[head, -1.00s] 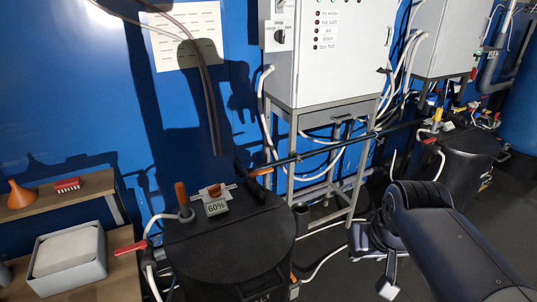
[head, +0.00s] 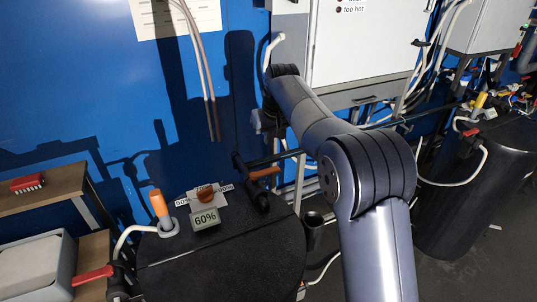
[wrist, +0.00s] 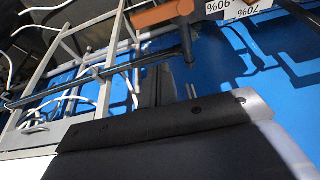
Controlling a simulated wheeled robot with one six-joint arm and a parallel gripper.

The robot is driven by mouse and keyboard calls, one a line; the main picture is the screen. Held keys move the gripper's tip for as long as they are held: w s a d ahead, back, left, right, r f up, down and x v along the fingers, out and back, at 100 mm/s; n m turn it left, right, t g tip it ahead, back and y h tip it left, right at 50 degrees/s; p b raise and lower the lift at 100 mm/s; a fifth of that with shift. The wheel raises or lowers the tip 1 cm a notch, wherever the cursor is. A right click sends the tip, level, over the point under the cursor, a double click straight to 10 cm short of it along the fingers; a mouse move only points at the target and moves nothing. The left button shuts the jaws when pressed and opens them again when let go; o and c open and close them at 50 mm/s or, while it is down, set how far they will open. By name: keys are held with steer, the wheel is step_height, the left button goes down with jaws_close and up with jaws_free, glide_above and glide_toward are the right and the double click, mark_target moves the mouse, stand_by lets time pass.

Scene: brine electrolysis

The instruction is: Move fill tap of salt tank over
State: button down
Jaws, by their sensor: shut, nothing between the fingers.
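The salt tank (head: 215,262) is a black drum at the lower middle of the head view. At the lid's back right is a tap with an orange handle (head: 265,173) on a dark pipe; this handle also shows in the wrist view (wrist: 160,13). I cannot read which tap is the fill tap. My gripper (head: 270,122) is shut and empty, above and behind that tap, partly hidden by my forearm.
A red-handled valve (head: 93,276) stands at the tank's left, beside a bench with a grey bin (head: 35,265). Hoses (head: 200,80) hang along the blue wall. A white cabinet (head: 365,50) on a metal stand is behind my arm. Another black tank (head: 470,190) is at right.

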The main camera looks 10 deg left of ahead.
mark_target(265, 172)
step_height(265, 172, down, 10)
steer(key=a+p, duration=0.1)
steer(key=p, duration=0.1)
steer(key=shift+w+p, duration=0.3)
steer(key=shift+w, duration=0.1)
stand_by(0.4)
steer(key=shift+f, duration=0.1)
